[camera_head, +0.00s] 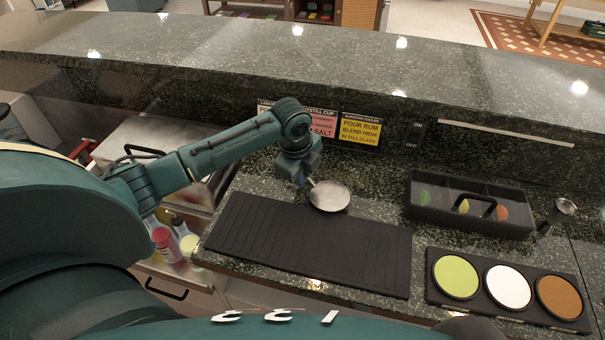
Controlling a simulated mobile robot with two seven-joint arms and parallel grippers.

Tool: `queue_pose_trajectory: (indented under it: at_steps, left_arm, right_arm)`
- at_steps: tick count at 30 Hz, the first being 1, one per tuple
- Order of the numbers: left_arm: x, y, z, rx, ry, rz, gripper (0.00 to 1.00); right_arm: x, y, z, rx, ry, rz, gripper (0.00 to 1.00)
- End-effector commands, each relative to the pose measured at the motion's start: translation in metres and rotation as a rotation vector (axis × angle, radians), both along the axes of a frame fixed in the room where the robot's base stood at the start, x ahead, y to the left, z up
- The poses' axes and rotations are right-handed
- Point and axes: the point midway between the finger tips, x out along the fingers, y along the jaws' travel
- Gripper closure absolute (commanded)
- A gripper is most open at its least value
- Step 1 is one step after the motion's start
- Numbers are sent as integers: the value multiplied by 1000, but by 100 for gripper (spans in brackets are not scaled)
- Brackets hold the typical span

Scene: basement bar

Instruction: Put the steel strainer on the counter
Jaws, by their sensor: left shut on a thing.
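The steel strainer (330,197) is a round, shiny disc with a short handle, near the middle of the head view. My left gripper (308,183) is shut on its handle, at the disc's upper left. The strainer is over the back edge of a black ribbed mat (300,244) on the dark green speckled counter (375,190). I cannot tell whether it touches the surface or hangs just above it. The fingertips are small and partly hidden by the wrist. My right gripper is not in view.
A black caddy (467,218) with fruit pieces stands to the right, beside a small metal tool (566,206). A black tray (435,298) with green, white and brown discs lies at front right. A raised ledge (350,85) runs behind. Bottles (163,240) stand lower left.

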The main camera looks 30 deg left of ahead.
Motion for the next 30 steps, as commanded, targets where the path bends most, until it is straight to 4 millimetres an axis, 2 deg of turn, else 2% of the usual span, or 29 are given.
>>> queue_pose_trajectory:
  at_steps: [4, 5, 12, 19, 23, 26, 30]
  left_arm:
    - [0, 0, -3, 0, 0, 0, 100]
    - [0, 0, -2, 1, 1, 0, 85]
    - [0, 0, -2, 0, 1, 0, 66]
    - [0, 0, -2, 0, 0, 0, 66]
    - [-1, 1, 7, 1, -1, 1, 66]
    - [-3, 2, 22, 2, -3, -1, 66]
    - [-9, 2, 53, 2, -5, -2, 66]
  right_arm:
    - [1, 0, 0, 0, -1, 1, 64]
    - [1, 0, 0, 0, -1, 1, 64]
    - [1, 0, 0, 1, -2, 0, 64]
    - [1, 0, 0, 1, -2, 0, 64]
    - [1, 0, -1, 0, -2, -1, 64]
    - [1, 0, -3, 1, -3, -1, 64]
    - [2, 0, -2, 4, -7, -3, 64]
